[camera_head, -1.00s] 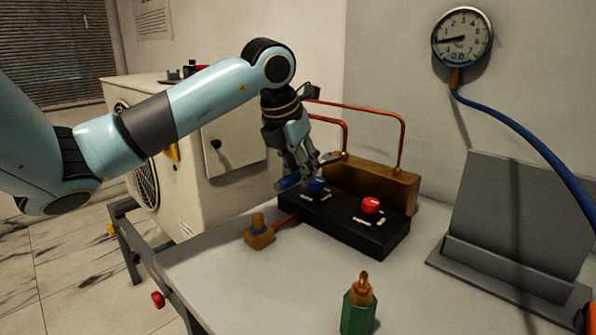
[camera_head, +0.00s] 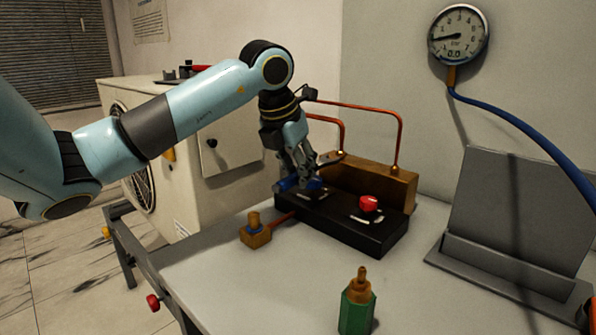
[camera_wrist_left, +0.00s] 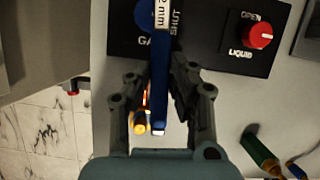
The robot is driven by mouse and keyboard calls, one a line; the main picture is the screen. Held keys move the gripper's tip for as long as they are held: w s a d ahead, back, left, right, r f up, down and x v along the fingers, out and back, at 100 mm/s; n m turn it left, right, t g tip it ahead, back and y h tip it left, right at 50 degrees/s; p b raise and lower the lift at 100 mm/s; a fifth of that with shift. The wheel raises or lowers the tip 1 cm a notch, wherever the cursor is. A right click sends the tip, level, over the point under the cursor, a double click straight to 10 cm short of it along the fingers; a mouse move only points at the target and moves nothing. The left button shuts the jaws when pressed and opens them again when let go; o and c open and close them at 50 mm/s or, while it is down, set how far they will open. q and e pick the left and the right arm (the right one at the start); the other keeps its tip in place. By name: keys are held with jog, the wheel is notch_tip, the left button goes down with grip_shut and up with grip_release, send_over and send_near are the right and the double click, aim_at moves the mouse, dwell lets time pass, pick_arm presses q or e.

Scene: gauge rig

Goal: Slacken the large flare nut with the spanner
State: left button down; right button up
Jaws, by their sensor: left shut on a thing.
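My left gripper (camera_head: 307,173) is low over the black valve block (camera_head: 368,236) in the head view, fingers pointing down. In the left wrist view its fingers (camera_wrist_left: 161,78) are shut on a blue bar, the spanner (camera_wrist_left: 160,100), which has a white label ending in "mm". The spanner's far end runs past the blue gas knob (camera_wrist_left: 143,16), which it partly hides. The spanner's jaw is not clear. A brass fitting (camera_head: 256,234) with a copper pipe stands left of the block. I cannot tell which nut is the large flare nut.
A red liquid knob (camera_head: 369,203) is on the block. Behind it is a brass block (camera_head: 385,188) with copper pipes. A green-and-brass object (camera_head: 357,309) stands in front, a grey stand (camera_head: 515,215) at right. The gauge (camera_head: 458,36) hangs on the wall. The front bench is mostly clear.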

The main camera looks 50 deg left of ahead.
pick_arm(q)
jog(key=shift+w, duration=0.1)
jog(key=shift+w+a+f+b, duration=0.1)
jog(key=shift+w+b, duration=0.3)
jog(key=shift+b, duration=0.1)
jog(key=shift+w+a+b, duration=0.1)
jog(key=shift+w+b, duration=0.35)
jog(key=shift+w, duration=0.2)
dwell(0.6)
jog(key=shift+w+a+b, duration=0.2)
jog(key=shift+w+b, duration=0.65)
jog(key=shift+w, duration=0.15)
dwell(0.4)
jog(key=c, duration=1.8)
grip_release()
grip_shut()
